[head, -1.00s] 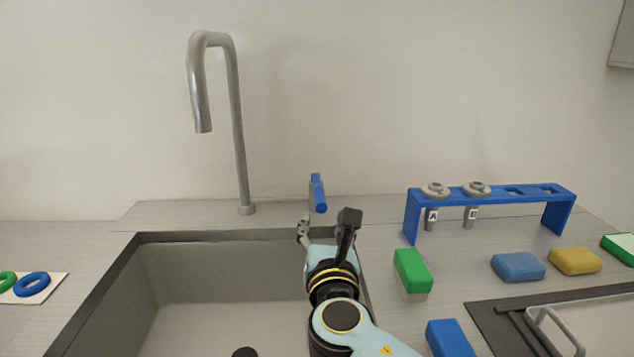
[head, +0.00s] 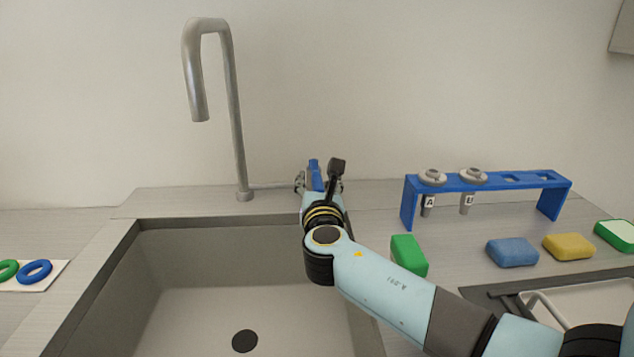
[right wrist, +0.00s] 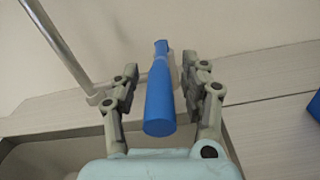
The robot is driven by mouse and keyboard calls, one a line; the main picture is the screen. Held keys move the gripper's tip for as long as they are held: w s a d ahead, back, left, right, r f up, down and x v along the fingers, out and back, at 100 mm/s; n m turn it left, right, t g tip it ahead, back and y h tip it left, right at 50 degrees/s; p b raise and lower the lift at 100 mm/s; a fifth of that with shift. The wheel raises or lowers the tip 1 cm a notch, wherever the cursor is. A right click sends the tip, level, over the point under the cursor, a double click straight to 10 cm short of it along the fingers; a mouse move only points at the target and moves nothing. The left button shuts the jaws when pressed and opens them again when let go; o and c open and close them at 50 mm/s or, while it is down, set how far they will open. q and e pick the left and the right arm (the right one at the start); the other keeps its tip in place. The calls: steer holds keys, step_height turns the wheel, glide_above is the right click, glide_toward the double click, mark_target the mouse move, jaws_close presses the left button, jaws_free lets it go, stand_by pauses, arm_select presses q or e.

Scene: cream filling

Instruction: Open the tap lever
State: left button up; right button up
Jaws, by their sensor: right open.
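The tap is a tall grey curved pipe (head: 238,120) behind the sink. Its blue lever (head: 314,174) stands to the right of the pipe's foot, partly hidden by my right gripper. My right gripper (head: 319,178) is open, with one finger on each side of the lever. In the right wrist view the blue lever (right wrist: 160,95) lies between the two open fingers (right wrist: 157,90), with visible gaps on both sides. The grey pipe (right wrist: 62,50) shows at the upper left there. My left gripper is not in view.
The sink (head: 215,275) lies in front of the tap. To the right are a blue rack (head: 520,180) holding nozzles A and B, a green sponge (head: 409,255), a blue sponge (head: 512,252) and a yellow sponge (head: 568,246). Blue and green rings lie at far left.

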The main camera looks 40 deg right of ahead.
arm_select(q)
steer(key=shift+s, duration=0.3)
arm_select(e)
jaws_close()
steer(key=shift+s, duration=0.1)
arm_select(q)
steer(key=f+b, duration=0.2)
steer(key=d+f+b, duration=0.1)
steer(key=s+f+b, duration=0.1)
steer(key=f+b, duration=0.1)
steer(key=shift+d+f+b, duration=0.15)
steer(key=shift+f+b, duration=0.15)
arm_select(e)
steer(key=d+n+t+y, duration=0.1)
steer(key=n+y, duration=0.1)
steer(key=s+d+n+t+y, duration=0.1)
steer(key=d+n+y, duration=0.1)
steer(key=y, duration=0.1)
steer(key=s+d+n+t+y, duration=0.1)
steer(key=d+n+t+y, duration=0.1)
steer(key=y, duration=0.1)
steer(key=shift+s+d+f, duration=0.1)
steer(key=shift+s, duration=0.15)
jaws_free()
